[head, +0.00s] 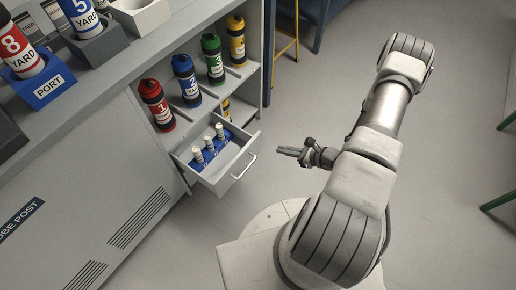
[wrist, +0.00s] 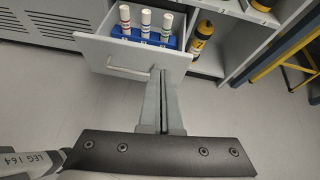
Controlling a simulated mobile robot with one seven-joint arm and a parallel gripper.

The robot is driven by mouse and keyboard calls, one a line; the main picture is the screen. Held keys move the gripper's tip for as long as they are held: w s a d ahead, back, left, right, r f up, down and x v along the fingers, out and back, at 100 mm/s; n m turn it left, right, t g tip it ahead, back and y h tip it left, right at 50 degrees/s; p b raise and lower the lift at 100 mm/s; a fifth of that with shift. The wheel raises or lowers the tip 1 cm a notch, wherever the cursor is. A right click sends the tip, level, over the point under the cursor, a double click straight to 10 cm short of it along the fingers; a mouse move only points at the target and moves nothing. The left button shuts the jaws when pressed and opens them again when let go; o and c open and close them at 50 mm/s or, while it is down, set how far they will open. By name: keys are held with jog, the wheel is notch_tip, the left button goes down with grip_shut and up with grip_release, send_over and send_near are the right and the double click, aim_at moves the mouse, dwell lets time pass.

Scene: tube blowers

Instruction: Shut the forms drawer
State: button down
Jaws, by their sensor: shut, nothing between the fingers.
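The forms drawer (head: 217,161) is a light grey drawer pulled out from the cabinet below the shelf of canisters. In the wrist view the drawer front (wrist: 130,58) and handle (wrist: 128,73) are ahead of the fingers. My gripper (head: 279,151) is shut and empty, to the right of the drawer front in the head view, apart from it. In the wrist view my gripper's fingertips (wrist: 161,72) overlap the lower right of the drawer front; contact cannot be told there.
Red (head: 156,104), blue (head: 186,80), green (head: 212,58) and yellow (head: 237,40) canisters stand in shelf slots above the drawer. A blue port holder (head: 40,88) is on the counter. A yellow frame (head: 285,45) stands behind. The floor (head: 300,110) around my gripper is clear.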

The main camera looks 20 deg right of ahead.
notch_tip(320, 180, down, 4)
jog(key=s+m, duration=0.1)
jog(key=b, duration=0.3)
send_near(251, 146)
notch_tip(251, 146, down, 2)
jog(key=a, duration=0.1)
jog(key=w, duration=0.1)
jog(key=w+a, duration=0.1)
jog(key=w+a+b, duration=0.1)
jog(key=shift+a+f+h, duration=0.2)
jog(key=shift+f+h, duration=0.1)
jog(key=shift+h, duration=0.1)
jog(key=shift+w+a+r, duration=0.1)
jog(key=shift+w+a, duration=0.2)
jog(key=shift+w, duration=0.2)
